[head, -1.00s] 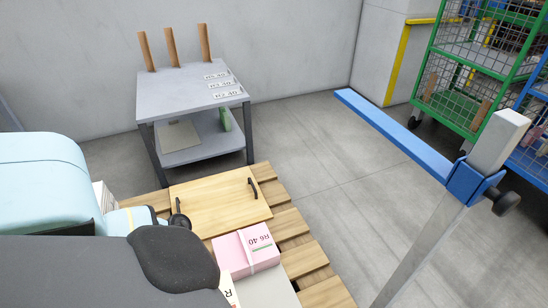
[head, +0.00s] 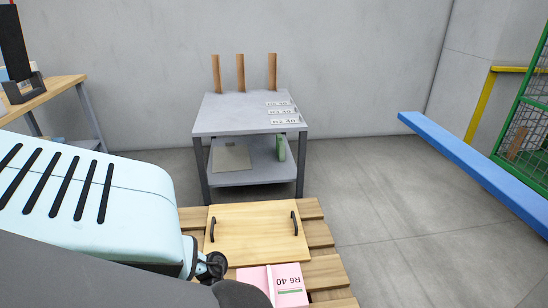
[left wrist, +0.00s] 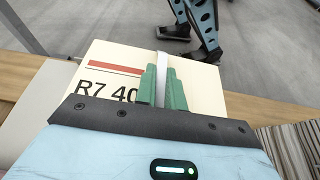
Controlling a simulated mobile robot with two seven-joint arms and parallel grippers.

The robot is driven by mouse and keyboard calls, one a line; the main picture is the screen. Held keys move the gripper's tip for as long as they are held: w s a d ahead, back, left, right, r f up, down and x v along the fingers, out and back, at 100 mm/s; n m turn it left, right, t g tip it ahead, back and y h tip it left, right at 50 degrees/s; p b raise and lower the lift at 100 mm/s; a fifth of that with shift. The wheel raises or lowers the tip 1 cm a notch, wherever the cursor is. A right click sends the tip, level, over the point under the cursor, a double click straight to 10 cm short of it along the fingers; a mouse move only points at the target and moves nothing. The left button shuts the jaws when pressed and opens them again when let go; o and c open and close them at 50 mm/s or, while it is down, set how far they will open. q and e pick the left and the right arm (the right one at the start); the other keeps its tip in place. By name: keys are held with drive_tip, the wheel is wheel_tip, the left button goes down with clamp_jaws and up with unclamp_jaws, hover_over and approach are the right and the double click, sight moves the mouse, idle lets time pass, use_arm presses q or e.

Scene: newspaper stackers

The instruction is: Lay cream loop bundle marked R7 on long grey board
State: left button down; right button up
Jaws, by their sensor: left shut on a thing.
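The cream bundle (left wrist: 118,72), marked "R7 40" under a red bar, has a pale strap loop (left wrist: 161,70). In the left wrist view, the green fingers of my left gripper (left wrist: 162,86) are shut on this loop. In the head view my left arm covers the lower left, hiding the gripper and the cream bundle. I cannot make out the long grey board for certain in either current view. My right gripper is not in view.
Behind is a grey two-level table (head: 240,115) with posts and labels. A blue beam (head: 470,160) crosses at right; floor between is clear.

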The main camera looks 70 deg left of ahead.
use_arm(q)
drive_tip(key=w+d+b, duration=0.2)
drive_tip(key=w+d, duration=0.1)
drive_tip(key=w, duration=0.4)
drive_tip(key=w+d+f+b, duration=0.1)
drive_tip(key=w+d+b, duration=0.1)
drive_tip(key=w, duration=0.6)
drive_tip(key=shift+d+f+b, duration=0.15)
drive_tip(key=shift+d+b, duration=0.25)
wheel_tip(320, 180, down, 4)
drive_tip(key=shift+r+b, duration=0.25)
drive_tip(key=shift+b, duration=0.8)
